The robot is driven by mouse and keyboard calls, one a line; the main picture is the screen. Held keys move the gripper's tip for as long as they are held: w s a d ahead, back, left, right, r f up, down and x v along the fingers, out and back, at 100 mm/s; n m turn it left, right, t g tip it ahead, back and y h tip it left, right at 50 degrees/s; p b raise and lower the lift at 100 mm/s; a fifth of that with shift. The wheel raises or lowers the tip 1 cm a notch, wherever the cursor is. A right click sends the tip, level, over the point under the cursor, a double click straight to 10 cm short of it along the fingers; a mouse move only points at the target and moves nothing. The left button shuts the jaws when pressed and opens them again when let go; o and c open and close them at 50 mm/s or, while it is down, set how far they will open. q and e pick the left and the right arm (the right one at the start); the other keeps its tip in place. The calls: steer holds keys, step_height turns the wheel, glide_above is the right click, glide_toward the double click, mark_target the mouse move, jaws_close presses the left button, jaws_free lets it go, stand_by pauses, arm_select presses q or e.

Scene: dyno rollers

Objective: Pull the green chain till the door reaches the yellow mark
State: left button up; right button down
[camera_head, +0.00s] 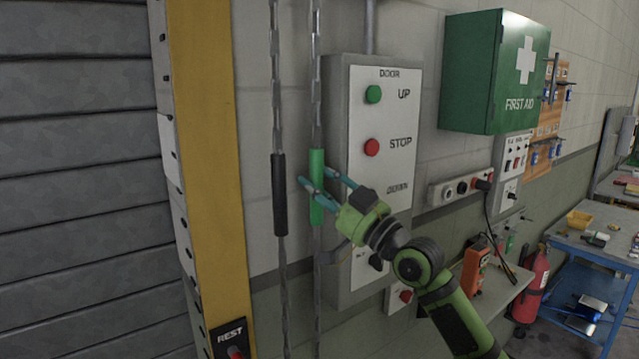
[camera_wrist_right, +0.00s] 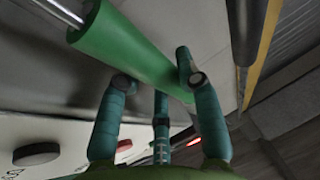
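The green sleeve (camera_head: 317,165) sits on the right-hand of two hanging metal chains; it also shows close up in the wrist view (camera_wrist_right: 125,45). My right gripper (camera_head: 322,186) is at the sleeve, with one teal finger crossing in front of it. In the wrist view the fingers (camera_wrist_right: 155,75) are spread apart at either side of the sleeve; firm contact cannot be made out. The grey slatted door (camera_head: 80,170) fills the left side; its bottom edge is out of view. A yellow post (camera_head: 205,130) stands beside it; no separate yellow mark is distinguishable. My left gripper is not in view.
A black sleeve (camera_head: 279,195) hangs on the chain just left. The door control box (camera_head: 343,90) is close behind the right gripper. A REST plate (camera_head: 231,338) is low on the post. A first aid cabinet (camera_head: 470,75) and workbench (camera_head: 600,240) are farther right.

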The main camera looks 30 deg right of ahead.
step_height(320, 180, down, 21)
steer(key=b, duration=1.7)
steer(key=shift+r, duration=0.15)
steer(key=shift+f+b, duration=0.75)
steer(key=shift+f, duration=0.1)
steer(key=c, duration=0.8)
jaws_free()
steer(key=shift+w, duration=0.1)
steer(key=shift+r, duration=0.1)
glide_toward(319, 289)
steer(key=shift+s+d+f, duration=0.4)
steer(key=shift+d+f, duration=0.15)
steer(key=shift+f, duration=0.1)
